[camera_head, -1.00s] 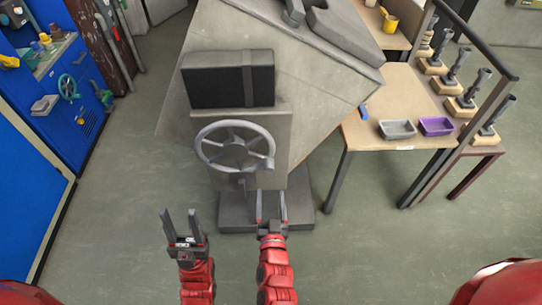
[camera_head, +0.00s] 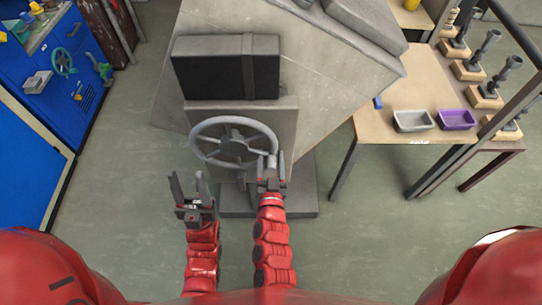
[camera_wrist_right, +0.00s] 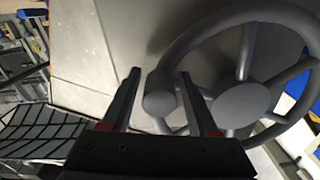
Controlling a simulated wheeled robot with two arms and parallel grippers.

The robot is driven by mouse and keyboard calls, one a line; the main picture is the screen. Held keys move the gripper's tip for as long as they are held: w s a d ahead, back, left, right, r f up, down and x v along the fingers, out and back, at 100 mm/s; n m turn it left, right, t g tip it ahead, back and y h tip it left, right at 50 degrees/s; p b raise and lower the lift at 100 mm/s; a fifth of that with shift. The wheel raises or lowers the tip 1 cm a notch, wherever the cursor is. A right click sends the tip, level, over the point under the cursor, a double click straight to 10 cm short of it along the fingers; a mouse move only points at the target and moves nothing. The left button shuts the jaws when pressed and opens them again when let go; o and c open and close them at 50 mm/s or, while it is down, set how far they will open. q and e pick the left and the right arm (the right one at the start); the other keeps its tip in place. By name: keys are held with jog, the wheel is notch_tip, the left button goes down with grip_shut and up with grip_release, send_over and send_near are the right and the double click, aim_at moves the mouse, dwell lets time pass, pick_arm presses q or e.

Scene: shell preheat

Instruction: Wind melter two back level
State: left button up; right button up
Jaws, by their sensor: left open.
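The melter (camera_head: 320,75) is a large grey body, seen tilted on its base (camera_head: 302,203). A grey spoked handwheel (camera_head: 233,148) is on its front panel; it fills the right of the right wrist view (camera_wrist_right: 240,103). The wheel's round handle knob (camera_wrist_right: 158,93) shows there between the fingertips of my right gripper (camera_wrist_right: 160,88). Those fingers are apart, one on each side of the knob, with no clear grip. In the head view my right gripper (camera_head: 272,170) is at the wheel's lower right rim. My left gripper (camera_head: 189,188) is open and empty, below and left of the wheel.
A table at right (camera_head: 393,148) holds a grey tray (camera_head: 415,121) and a purple tray (camera_head: 457,119). Several dark posts on wooden blocks stand beyond. A blue cabinet (camera_head: 50,95) stands at left. The floor between is clear.

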grip_shut()
jog(key=shift+f, duration=0.1)
dwell(1.1)
